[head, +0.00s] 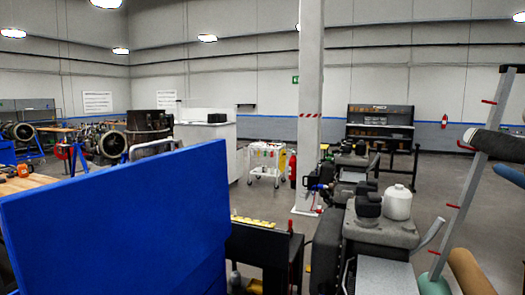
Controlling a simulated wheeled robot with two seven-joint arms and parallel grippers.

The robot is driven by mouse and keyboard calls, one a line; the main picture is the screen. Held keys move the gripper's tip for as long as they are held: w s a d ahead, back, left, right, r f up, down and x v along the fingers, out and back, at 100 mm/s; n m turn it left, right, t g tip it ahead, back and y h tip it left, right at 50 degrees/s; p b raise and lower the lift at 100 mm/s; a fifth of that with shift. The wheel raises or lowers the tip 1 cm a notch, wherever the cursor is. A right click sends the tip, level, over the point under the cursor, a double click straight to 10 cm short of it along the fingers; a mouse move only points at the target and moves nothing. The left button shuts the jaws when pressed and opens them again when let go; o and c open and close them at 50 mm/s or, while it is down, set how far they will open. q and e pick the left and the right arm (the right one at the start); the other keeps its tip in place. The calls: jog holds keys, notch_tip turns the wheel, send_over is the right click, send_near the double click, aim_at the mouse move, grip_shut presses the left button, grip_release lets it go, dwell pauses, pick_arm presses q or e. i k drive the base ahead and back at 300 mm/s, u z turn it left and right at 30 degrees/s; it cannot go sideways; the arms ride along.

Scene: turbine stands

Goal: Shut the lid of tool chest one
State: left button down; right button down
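A large blue flat panel (120,225) fills the lower left of the head view, close to me. It stands upright and looks like the raised lid of a tool chest. The chest body under it is cut off or hidden, so I cannot tell its number. Neither my left nor my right gripper shows in the view.
A black cart (262,245) with yellow items stands right of the panel. Grey machinery (380,232) with a white container (397,203) fills the lower middle right. A white pillar (310,100) and white trolley (266,163) stand behind. Open floor (440,200) lies at right.

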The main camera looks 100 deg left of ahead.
aim_at(141, 228)
jog(key=u, duration=0.55)
jog(key=i, duration=0.35)
jog(key=u, duration=4.1)
jog(key=i, duration=1)
jog(key=u, duration=3)
